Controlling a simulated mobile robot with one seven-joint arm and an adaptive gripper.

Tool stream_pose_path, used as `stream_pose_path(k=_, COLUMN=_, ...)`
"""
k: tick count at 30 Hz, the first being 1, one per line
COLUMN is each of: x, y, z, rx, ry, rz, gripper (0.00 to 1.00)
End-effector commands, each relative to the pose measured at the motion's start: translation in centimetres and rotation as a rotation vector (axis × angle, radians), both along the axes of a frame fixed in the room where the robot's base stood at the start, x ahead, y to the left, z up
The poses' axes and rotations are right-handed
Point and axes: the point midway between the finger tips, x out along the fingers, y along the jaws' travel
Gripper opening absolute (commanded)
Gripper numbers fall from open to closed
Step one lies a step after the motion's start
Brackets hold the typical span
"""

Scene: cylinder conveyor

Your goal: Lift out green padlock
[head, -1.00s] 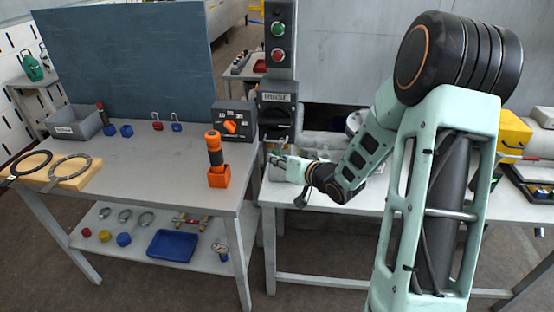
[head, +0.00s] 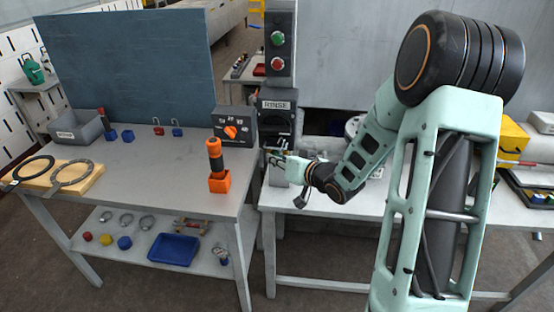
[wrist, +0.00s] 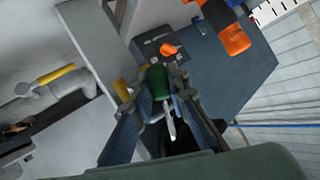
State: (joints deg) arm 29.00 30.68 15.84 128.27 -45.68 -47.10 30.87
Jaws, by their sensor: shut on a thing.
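The green padlock (wrist: 158,82) shows in the wrist view, with its green body between the two fingers of my gripper (wrist: 155,88). Its pale metal shackle points down in that picture. My gripper is shut on the padlock. In the head view my gripper (head: 275,162) is just in front of and below the dark box labelled RINSE (head: 277,112). The padlock is too small there to make out clearly. I cannot tell whether its shackle still touches a fitting.
A grey control box with an orange knob (head: 232,127) and an orange-handled tool in an orange holder (head: 219,182) stand on the left table (head: 150,175). Red (head: 158,131) and blue (head: 177,132) padlocks stand near its back. Column buttons (head: 278,52) are above my gripper.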

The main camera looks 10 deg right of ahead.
Motion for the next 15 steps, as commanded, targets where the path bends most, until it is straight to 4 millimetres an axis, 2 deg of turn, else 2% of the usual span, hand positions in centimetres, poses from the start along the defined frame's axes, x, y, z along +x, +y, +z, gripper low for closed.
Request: stream_pose_path(k=15, x=0.02, y=0.00, z=0.65, rx=0.000, ry=-0.001, rz=0.000, gripper=0.00)
